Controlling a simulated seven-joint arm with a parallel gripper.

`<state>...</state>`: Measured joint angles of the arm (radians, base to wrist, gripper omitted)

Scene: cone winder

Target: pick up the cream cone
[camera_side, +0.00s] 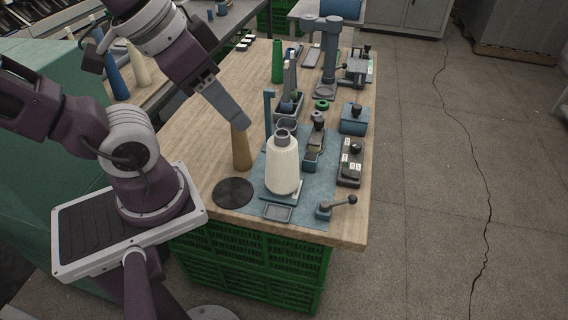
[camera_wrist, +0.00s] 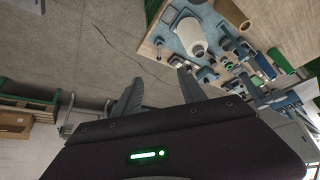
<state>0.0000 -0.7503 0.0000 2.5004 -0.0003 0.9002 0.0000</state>
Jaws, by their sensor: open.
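The tan cone stands close left of the cream cone. A black disc (camera_side: 233,193) lies in front of it. A crank handle (camera_side: 338,206), a switch box (camera_side: 350,162) and a blue block (camera_side: 354,119) stand to the right. A thin upright post (camera_side: 268,113) rises just behind.

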